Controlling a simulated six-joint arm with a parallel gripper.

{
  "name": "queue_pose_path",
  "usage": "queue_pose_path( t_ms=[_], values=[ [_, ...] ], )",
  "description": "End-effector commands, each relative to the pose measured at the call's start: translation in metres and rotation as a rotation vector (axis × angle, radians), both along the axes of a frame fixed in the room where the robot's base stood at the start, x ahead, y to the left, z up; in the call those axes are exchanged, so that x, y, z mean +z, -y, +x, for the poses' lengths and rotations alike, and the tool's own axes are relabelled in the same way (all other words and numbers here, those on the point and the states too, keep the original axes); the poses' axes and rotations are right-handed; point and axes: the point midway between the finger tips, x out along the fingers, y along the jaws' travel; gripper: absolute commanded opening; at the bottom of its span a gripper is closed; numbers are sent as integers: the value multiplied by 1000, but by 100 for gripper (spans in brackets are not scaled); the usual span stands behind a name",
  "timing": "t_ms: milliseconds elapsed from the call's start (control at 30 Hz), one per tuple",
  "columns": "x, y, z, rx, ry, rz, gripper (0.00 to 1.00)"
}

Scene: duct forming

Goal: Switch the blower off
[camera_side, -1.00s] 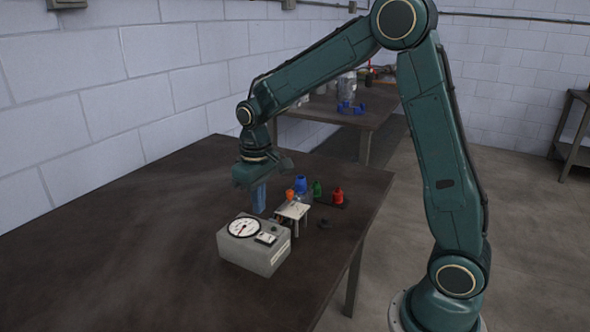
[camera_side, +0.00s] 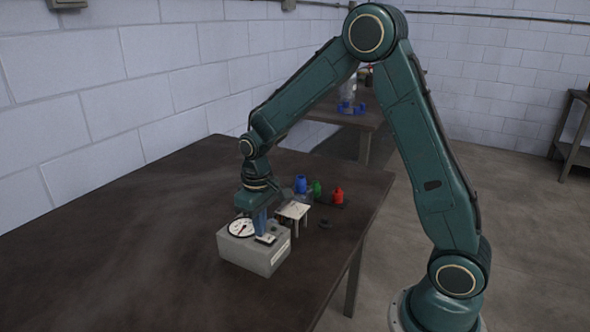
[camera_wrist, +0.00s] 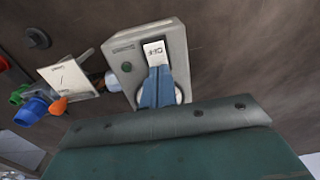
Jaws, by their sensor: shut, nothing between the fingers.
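The blower box (camera_side: 252,254) is a grey case on the dark table, with a round white dial (camera_side: 240,228) and a switch (camera_side: 266,240) on top. In the wrist view the box (camera_wrist: 122,62) has a white rocker switch (camera_wrist: 154,50) with dark lettering. The fingers partly hide the dial.
A small white stand (camera_side: 293,211) is right behind the box. Blue (camera_side: 300,185), green (camera_side: 317,189) and red (camera_side: 338,195) pieces stand past it. An orange piece (camera_wrist: 58,106) shows in the wrist view. The table's left and front are clear.

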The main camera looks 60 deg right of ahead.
Motion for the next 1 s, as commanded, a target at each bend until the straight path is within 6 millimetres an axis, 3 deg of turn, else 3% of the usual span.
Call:
queue_pose_path(
  t_ms=[467,1000],
  values=[
    [-3,0,0,0,-37,0,0],
    [2,0,-14,0,-36,0,0]
  ],
)
